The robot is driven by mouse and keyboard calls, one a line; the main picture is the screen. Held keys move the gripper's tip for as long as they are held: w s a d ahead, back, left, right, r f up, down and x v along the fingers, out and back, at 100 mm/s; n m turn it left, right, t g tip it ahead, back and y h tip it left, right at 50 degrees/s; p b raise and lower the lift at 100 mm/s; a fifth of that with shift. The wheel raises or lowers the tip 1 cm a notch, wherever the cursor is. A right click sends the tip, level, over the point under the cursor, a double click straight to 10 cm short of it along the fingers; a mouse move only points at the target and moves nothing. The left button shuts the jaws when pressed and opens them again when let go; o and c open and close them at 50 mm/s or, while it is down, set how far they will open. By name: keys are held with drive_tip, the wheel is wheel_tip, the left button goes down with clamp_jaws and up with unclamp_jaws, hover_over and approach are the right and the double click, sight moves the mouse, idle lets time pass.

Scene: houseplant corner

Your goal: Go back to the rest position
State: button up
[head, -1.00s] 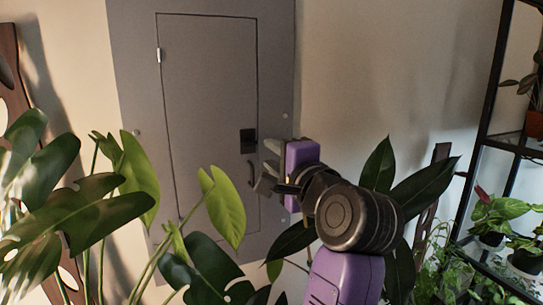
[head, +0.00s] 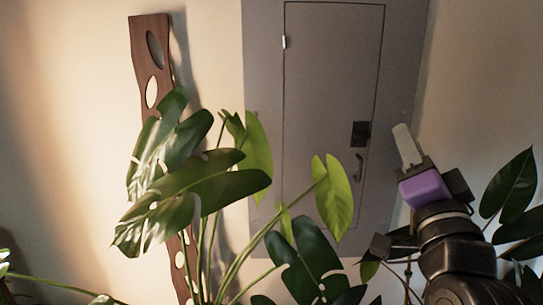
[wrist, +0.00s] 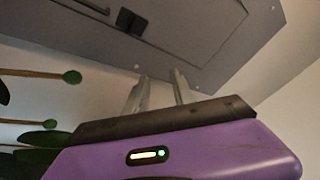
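My gripper (head: 405,147) is raised in front of the right edge of the grey wall panel (head: 264,130), with its pale fingers pointing up in the head view. In the wrist view its two fingers (wrist: 160,80) stand apart with nothing between them. The panel door (head: 330,100) looks shut, with a black latch (head: 361,134) and a handle (head: 358,167) on its right side. The fingers appear clear of the latch and handle. The panel and its black latch (wrist: 131,21) also show at the top of the wrist view.
A large leafy plant (head: 205,185) stands in front of the panel and to its left. Dark leaves (head: 510,185) are close to my arm on the right. A brown wooden board with holes (head: 150,60) is at the wall. Bare wall lies far left.

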drive_tip(key=s+a+f+n+y, duration=0.1)
drive_tip(key=s+f+n+y, duration=0.1)
drive_tip(key=s+f+n, duration=0.7)
drive_tip(key=s+a+f+n+y, duration=0.1)
drive_tip(key=s+f+n+y, duration=0.15)
drive_tip(key=s+f, duration=0.8)
drive_tip(key=s+f+g+h, duration=0.2)
drive_tip(key=s+f+g, duration=0.5)
drive_tip(key=s+f, duration=1.1)
drive_tip(key=s, duration=0.4)
drive_tip(key=shift+s+a+f+g, duration=0.15)
drive_tip(key=shift+s+f+g, duration=0.05)
drive_tip(key=shift+g, duration=0.1)
drive_tip(key=shift+m, duration=0.25)
